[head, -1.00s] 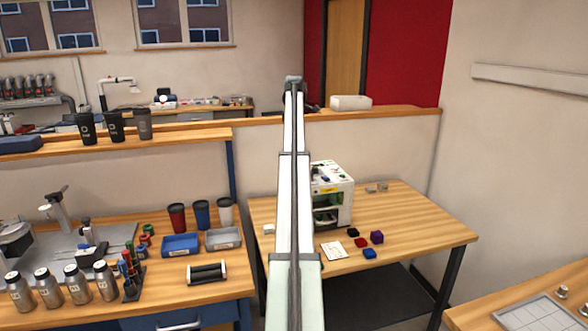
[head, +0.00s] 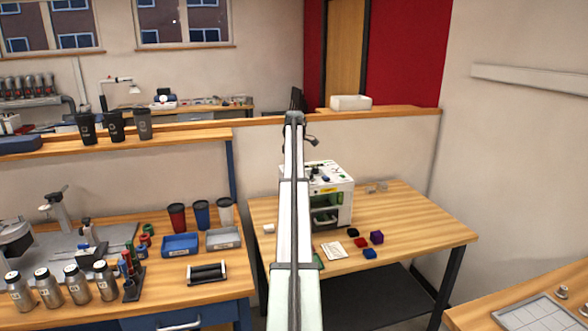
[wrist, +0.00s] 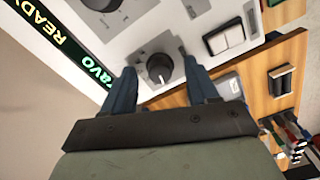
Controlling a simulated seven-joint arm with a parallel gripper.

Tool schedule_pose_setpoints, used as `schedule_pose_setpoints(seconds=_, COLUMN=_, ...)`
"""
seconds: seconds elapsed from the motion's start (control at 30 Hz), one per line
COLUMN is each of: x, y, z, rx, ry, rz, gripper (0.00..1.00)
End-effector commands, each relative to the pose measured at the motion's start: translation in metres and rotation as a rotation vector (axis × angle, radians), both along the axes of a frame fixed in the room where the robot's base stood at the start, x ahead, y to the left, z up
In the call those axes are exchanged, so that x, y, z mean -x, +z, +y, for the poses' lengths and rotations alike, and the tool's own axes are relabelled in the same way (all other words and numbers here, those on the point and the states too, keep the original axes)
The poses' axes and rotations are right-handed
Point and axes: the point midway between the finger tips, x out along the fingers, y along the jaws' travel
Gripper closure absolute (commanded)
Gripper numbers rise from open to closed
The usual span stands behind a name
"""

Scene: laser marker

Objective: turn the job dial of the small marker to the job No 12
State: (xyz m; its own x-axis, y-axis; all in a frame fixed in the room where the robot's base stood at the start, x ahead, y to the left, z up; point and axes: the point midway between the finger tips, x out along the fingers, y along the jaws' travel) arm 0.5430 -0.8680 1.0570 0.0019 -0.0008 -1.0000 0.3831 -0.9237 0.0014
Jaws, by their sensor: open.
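The small marker (head: 342,197) is a white box machine on the right-hand table, partly hidden by my arm in the head view. In the wrist view, a round black dial (wrist: 160,68) with a pale pointer line sits on its light panel, with marks around it. My gripper (wrist: 160,64) is open, its two blue fingers on either side of the dial in the picture. I cannot tell whether they reach down around it or touch it. The numbers around the dial are too small to read.
Blue (head: 369,253), red (head: 361,242) and purple (head: 376,237) blocks and a white card (head: 334,250) lie before the marker.

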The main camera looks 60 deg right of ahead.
Motion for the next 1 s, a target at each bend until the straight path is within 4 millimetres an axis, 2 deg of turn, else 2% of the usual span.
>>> schedule_pose_setpoints(seconds=0.27, x=0.0000, y=-0.0014, z=-0.0001, rx=0.000, ry=0.000, rz=0.000, gripper=0.41)
schedule_pose_setpoints(seconds=0.87, x=0.0000, y=-0.0013, z=-0.0001, rx=0.000, ry=0.000, rz=0.000, gripper=0.97)
schedule_pose_setpoints(seconds=1.0, x=0.0000, y=-0.0013, z=-0.0001, rx=0.000, ry=-0.005, rz=0.000, gripper=0.97)
